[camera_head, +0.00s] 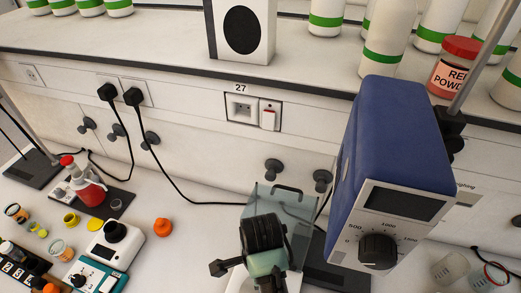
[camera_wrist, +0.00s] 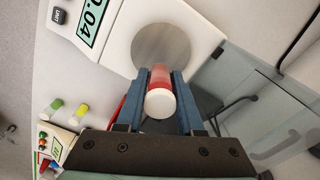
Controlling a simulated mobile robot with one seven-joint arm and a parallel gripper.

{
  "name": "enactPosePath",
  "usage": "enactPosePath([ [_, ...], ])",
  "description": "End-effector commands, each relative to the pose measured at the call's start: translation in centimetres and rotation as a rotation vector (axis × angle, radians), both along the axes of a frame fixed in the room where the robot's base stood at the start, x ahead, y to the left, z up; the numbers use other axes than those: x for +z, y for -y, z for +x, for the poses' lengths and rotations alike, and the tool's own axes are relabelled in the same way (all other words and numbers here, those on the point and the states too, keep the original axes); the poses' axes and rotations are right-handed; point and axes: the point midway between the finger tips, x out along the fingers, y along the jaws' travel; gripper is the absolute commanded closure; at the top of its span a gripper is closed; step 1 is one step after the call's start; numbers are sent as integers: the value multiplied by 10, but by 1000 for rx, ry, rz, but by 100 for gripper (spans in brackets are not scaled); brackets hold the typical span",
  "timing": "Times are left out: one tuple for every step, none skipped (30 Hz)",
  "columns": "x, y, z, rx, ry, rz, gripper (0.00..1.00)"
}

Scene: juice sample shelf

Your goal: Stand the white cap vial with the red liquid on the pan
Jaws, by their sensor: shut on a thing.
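The vial with the white cap (camera_wrist: 160,103) and red liquid (camera_wrist: 159,75) is between the two blue fingers of my gripper (camera_wrist: 161,82) in the wrist view. The fingers are shut on its sides, and its cap faces the camera. The round grey metal pan (camera_wrist: 160,38) lies just beyond the vial's far end, on a white balance (camera_wrist: 112,62) with a green display reading ending in .04. I cannot tell whether the vial touches the pan. In the head view my gripper (camera_head: 262,262) is over the balance area and hides the vial and the pan.
A clear shield (camera_head: 296,203) stands close behind my gripper. A large blue instrument (camera_head: 395,140) stands to the right. At left are a flask with red liquid (camera_head: 90,192), an orange item (camera_head: 162,228), a white device (camera_head: 118,248) and a teal device (camera_head: 92,277).

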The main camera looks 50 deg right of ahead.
Motion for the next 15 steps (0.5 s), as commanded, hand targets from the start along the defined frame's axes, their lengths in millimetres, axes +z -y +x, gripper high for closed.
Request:
enactPosePath([
  [-8, -1, -1, 1, -5, 3, 100],
  [-13, -1, -1, 1, -4, 3, 100],
  [-19, -1, -1, 2, -3, 3, 100],
  [-23, -1, -1, 2, -2, 2, 100],
  [-26, -1, 0, 2, -2, 1, 100],
  [-29, 0, 0, 3, -1, 1, 100],
  [-31, 0, 0, 3, -1, 1, 100],
  [-34, 0, 0, 3, -1, 1, 100],
  [-39, -1, 0, 3, -2, 1, 100],
  [-43, -1, 0, 3, -2, 2, 100],
  [-48, -1, -1, 4, -2, 2, 100],
  [-54, -1, 0, 4, -3, 3, 100],
  [-58, -1, 0, 4, -2, 1, 100],
  [-62, -1, 0, 4, -2, 2, 100],
  [-66, 0, 0, 4, -1, 1, 100],
])
